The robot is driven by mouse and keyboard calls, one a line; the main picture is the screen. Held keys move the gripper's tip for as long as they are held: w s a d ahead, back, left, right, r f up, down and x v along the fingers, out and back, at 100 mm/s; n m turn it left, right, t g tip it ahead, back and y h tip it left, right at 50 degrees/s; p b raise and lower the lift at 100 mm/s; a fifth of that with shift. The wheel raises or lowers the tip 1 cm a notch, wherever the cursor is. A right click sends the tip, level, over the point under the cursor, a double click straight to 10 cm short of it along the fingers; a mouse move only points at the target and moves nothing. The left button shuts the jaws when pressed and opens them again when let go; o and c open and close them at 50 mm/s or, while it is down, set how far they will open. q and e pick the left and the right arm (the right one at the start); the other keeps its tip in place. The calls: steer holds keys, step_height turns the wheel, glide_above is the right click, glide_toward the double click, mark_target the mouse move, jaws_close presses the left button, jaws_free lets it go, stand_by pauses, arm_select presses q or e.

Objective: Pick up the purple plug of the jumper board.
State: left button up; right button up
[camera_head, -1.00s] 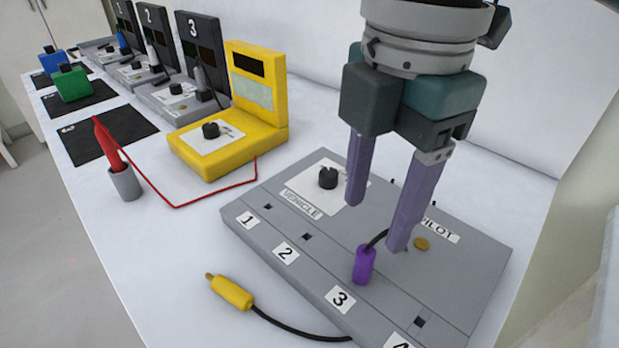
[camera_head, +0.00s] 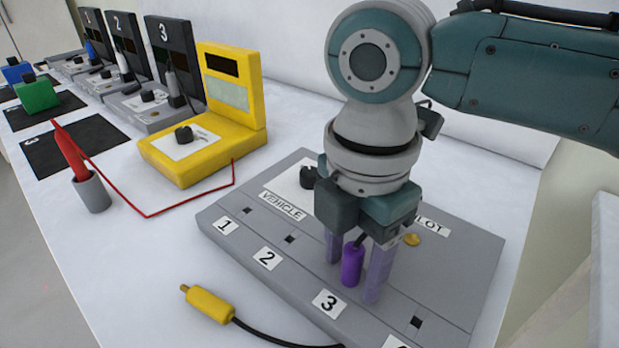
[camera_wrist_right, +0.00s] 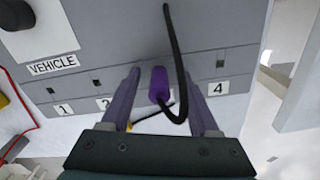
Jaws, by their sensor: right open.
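The purple plug (camera_head: 352,264) stands upright in the grey jumper board (camera_head: 470,262), at the socket behind label 3. My right gripper (camera_head: 353,278) is open, pointing down, with one finger on each side of the plug. In the right wrist view the plug (camera_wrist_right: 159,84) lies between the two fingers of the gripper (camera_wrist_right: 163,88), with a gap on both sides. Its black cable arches up past the gripper. Label 3 is hidden in the wrist view. My left gripper is not in view.
A yellow plug (camera_head: 208,304) on a black cable lies on the white table in front of the board. A yellow meter (camera_head: 190,155) with a red lead and a grey cup (camera_head: 92,193) holding a red probe stand at left. A black knob (camera_head: 308,177) rises from the board behind the gripper.

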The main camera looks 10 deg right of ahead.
steer(key=shift+c, duration=0.2)
jaws_close()
stand_by(0.4)
